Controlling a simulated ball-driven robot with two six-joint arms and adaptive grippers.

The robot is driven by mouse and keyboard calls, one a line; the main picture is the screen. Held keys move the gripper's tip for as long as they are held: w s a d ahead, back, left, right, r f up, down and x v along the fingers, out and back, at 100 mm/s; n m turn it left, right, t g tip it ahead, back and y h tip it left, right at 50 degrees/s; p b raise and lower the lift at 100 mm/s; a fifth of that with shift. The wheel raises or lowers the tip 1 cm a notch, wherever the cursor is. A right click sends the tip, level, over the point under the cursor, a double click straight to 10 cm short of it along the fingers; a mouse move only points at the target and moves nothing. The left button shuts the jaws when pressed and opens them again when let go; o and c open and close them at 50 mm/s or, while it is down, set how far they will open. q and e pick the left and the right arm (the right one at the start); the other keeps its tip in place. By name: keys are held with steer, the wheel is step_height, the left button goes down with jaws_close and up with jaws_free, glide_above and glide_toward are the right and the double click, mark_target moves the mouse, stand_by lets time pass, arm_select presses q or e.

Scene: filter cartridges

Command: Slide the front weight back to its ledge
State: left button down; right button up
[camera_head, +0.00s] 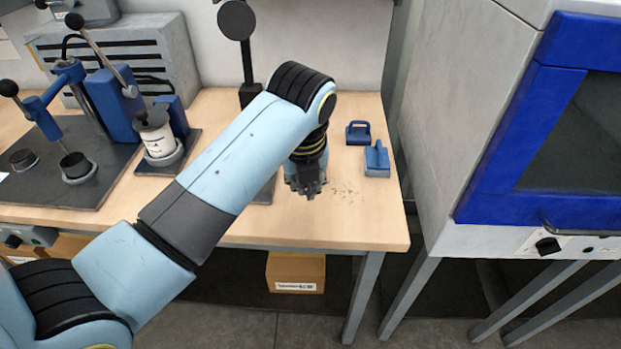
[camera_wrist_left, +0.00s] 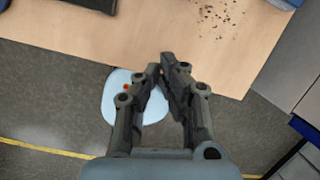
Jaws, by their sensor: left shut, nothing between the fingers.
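My left gripper (camera_head: 309,188) hangs over the front part of the wooden bench, pointing down. In the left wrist view its fingertips (camera_wrist_left: 172,62) are close together with nothing between them, above the bench's front edge. I cannot single out the front weight with certainty. Two small blue handled pieces stand right of the gripper: a rear one (camera_head: 357,133) and a front one with a grey lower part (camera_head: 377,162). The gripper is apart from both. My left arm hides the bench middle and much of the black stand (camera_head: 247,60) behind it. My right gripper is not seen.
A blue lever press (camera_head: 108,105) on a dark plate and a white canister (camera_head: 156,138) stand left. Dark specks (camera_head: 345,190) lie on the bench (camera_head: 375,225) near the gripper. A blue-framed cabinet (camera_head: 500,190) stands right, past a gap. A cardboard box (camera_head: 296,272) sits below.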

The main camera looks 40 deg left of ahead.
mark_target(310, 208)
arm_select(q)
steer(key=w+f, duration=0.1)
steer(key=f, duration=0.2)
steer(key=w+f+m, duration=0.1)
steer(key=f, duration=0.1)
steer(key=w+a+f+m, duration=0.1)
steer(key=f, duration=0.2)
steer(key=shift+w+f+b, duration=0.15)
steer(key=shift+f+b, duration=0.15)
steer(key=shift+f, duration=0.05)
steer(key=shift+w+a+r, duration=0.25)
steer(key=shift+w+a, duration=0.55)
steer(key=shift+w, duration=0.3)
steer(key=shift+w+a, duration=0.4)
steer(key=shift+w, duration=0.15)
